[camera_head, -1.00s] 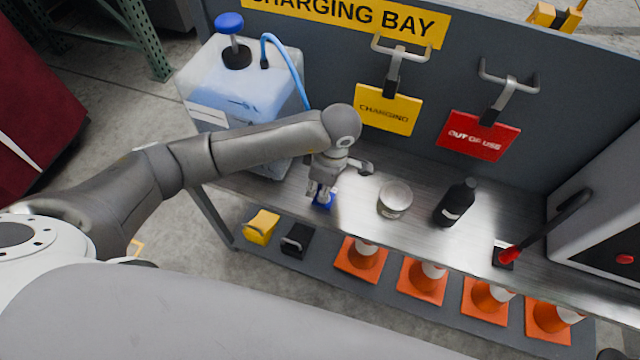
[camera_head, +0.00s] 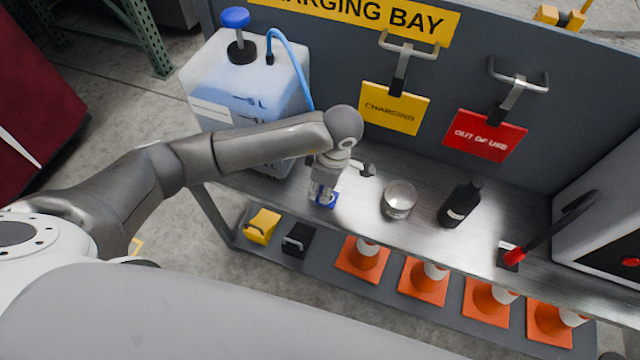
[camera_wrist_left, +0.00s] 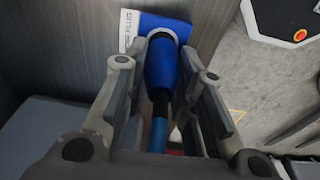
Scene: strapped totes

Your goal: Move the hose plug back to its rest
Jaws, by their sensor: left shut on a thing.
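My left gripper (camera_head: 322,198) reaches down over the front part of the metal shelf. In the left wrist view its fingers (camera_wrist_left: 162,80) are closed around the blue hose plug (camera_wrist_left: 164,62). A blue hose (camera_wrist_left: 158,134) runs back from the plug between the fingers. Just beyond the plug's far end is a blue and white rest labelled for the plug (camera_wrist_left: 128,32); the rest also shows beside the fingertips in the head view (camera_head: 333,198). Whether the plug touches the rest I cannot tell. The fingers mostly hide the plug in the head view. My right gripper is not in view.
A translucent jug (camera_head: 232,80) with a blue cap and hose stands at the shelf's left end. Signs hang on the back panel. Cones (camera_head: 362,262) sit below.

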